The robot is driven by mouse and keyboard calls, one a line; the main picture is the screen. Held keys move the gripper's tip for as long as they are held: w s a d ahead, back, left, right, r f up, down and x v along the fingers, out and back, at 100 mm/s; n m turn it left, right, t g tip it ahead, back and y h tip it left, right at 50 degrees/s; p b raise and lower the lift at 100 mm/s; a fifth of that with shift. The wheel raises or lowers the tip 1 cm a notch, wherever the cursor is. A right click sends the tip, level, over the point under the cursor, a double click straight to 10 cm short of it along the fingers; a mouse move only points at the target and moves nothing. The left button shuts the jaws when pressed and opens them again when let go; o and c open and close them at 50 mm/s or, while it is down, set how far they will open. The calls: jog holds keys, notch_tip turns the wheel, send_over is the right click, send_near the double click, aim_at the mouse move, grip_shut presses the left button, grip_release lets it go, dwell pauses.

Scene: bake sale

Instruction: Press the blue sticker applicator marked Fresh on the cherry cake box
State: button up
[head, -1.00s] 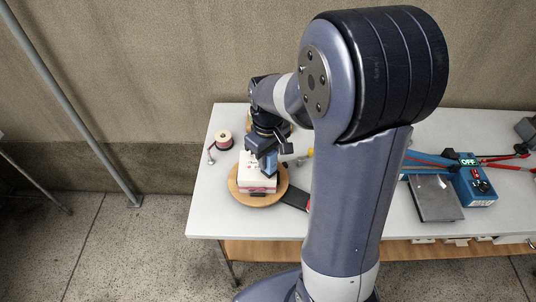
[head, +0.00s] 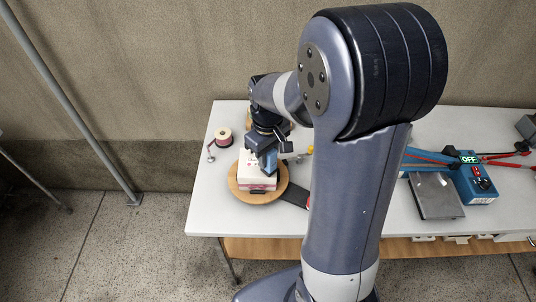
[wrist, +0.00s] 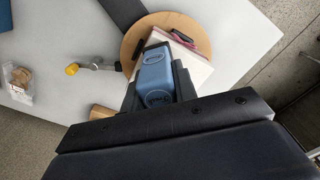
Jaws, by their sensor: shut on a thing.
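The blue sticker applicator (wrist: 155,77) is held between the jaws of my gripper (wrist: 158,92); a round mark with lettering shows on its near end in the wrist view. In the head view the applicator (head: 269,160) is upright over the right part of a white and pink cake box (head: 257,172). Lettering and red marks show on the box top. The box also shows in the wrist view (wrist: 192,66), partly hidden by the applicator. My gripper (head: 266,150) is just above the box. I cannot tell whether the applicator touches the box top.
The box stands on a round wooden board (head: 243,193) on the white table. A ribbon spool (head: 224,137) lies to the left. A yellow-ended tool (wrist: 85,67) and a clear bag (wrist: 18,83) lie nearby. A blue sealer (head: 474,184) showing OFF stands at right.

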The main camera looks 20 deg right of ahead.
jog(key=shift+f, duration=0.5)
dwell(1.1)
notch_tip(320, 180, up, 7)
jog(key=p, duration=0.5)
jog(key=shift+r, duration=0.15)
jog(key=shift+s, duration=0.1)
dwell(0.6)
